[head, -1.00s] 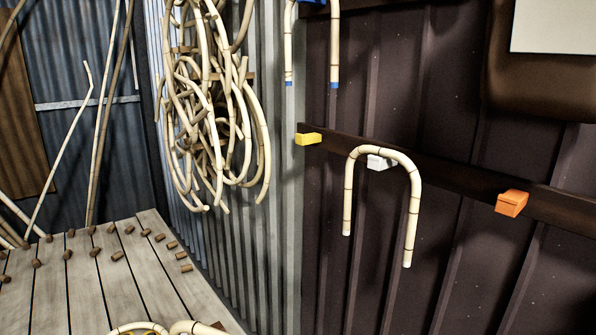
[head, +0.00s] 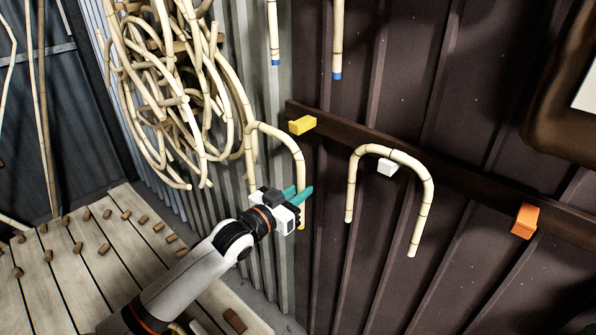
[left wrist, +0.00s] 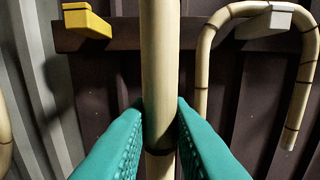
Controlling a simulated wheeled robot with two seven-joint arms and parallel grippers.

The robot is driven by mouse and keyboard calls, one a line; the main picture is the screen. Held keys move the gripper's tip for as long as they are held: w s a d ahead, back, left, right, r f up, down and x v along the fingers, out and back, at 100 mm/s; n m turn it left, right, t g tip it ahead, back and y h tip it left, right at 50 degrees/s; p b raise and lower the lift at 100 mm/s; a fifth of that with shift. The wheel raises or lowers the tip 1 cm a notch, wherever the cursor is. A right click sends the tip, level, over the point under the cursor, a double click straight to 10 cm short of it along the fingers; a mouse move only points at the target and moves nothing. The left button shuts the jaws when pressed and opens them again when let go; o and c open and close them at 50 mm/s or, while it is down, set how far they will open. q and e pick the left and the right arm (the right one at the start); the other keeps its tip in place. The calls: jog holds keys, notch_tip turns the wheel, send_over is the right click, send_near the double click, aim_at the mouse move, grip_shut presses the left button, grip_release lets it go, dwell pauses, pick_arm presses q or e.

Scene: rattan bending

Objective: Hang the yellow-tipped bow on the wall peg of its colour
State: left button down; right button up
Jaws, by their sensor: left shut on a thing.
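My left gripper (head: 304,193), with teal fingers, is shut on the right leg of the yellow-tipped bow (head: 281,131). The bow is pale, jointed cane, held upright with its bend up; a yellow tip shows just below the fingers. The yellow peg (head: 302,125) sticks out of the dark wall rail, just right of the bow's bend in the head view. In the left wrist view the held leg (left wrist: 160,60) runs upright between the fingers, and the yellow peg (left wrist: 87,20) is at upper left, apart from it. My right gripper is not in view.
The orange peg (head: 525,220) is bare. A blue-tipped bow (head: 337,45) hangs above, its top cut off.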

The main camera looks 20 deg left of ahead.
pick_arm(q)
jog(key=shift+w+a+r, duration=0.25)
jog(key=shift+r, duration=0.1)
jog(key=shift+w+a+f+b, duration=0.2)
jog(key=shift+w+b, duration=0.15)
jog(key=shift+w, duration=0.25)
jog(key=shift+w+d, duration=0.2)
jog(key=shift+w, duration=0.05)
jog(key=f+b+x, duration=0.1)
jog(key=b+x, duration=0.4)
jog(key=x, duration=0.4)
jog(key=shift+d+f, duration=0.15)
jog(key=shift+f, duration=0.05)
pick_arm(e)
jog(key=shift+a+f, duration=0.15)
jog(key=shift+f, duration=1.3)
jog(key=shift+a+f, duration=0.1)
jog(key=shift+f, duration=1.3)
pick_arm(q)
jog(key=shift+w, duration=0.1)
